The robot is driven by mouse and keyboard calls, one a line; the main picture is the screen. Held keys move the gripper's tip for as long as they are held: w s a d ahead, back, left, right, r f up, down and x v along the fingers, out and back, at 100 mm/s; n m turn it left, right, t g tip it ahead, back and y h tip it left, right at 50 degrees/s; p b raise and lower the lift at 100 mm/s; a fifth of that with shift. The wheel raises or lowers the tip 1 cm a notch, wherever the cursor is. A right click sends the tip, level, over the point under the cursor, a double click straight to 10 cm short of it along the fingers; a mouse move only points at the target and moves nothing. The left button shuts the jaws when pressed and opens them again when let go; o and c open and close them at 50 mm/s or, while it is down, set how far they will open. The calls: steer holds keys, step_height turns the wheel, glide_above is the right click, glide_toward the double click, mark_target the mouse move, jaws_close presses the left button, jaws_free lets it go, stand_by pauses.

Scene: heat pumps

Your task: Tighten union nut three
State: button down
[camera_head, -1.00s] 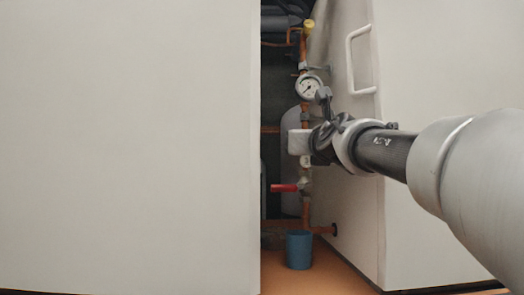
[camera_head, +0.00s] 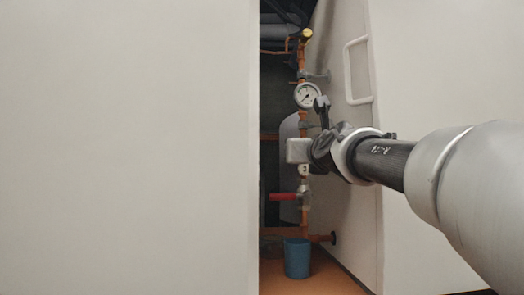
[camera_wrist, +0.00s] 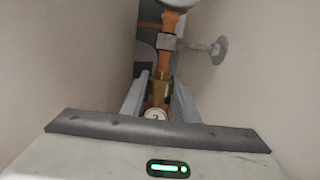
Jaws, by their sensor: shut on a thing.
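In the wrist view, my gripper (camera_wrist: 161,80) has its two grey fingers on either side of a brass-coloured nut (camera_wrist: 159,90) on the copper pipe. It is shut on this nut. A round white tag (camera_wrist: 155,113) sits just below the nut, between the fingers; I cannot read its mark surely. In the head view, my arm reaches in from the right to the vertical copper pipe (camera_head: 304,230), below the pressure gauge (camera_head: 307,95). My wrist hides the nut there.
A pale panel (camera_head: 130,150) fills the left, and a cabinet side with a white handle (camera_head: 358,70) stands right, leaving a narrow gap. Below my wrist are a red valve lever (camera_head: 282,197) and a blue bucket (camera_head: 297,258). A round wall mount (camera_wrist: 218,50) holds the pipe.

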steer(key=shift+r+m+h+p, duration=0.3)
steer(key=shift+m+h+p, duration=0.35)
steer(key=shift+p, duration=2.4)
steer(key=shift+f+h+p, duration=0.1)
steer(key=shift+h+p, duration=0.25)
steer(key=shift+p, duration=0.8)
steer(key=shift+m+h+p, duration=0.45)
steer(key=shift+h+p, duration=0.35)
steer(key=shift+p, duration=1.35)
steer(key=shift+m+g+h+p, duration=0.3)
steer(key=shift+m+h+p, duration=0.35)
steer(key=shift+p, duration=1.2)
steer(key=shift+f+h+p, duration=0.1)
steer(key=shift+h+p, duration=0.3)
steer(key=shift+h, duration=0.15)
steer(key=c, duration=1.4)
jaws_free()
steer(key=shift+o, duration=0.2)
steer(key=shift+f, duration=0.1)
steer(key=shift+f+b, duration=0.2)
steer(key=shift+b, duration=0.5)
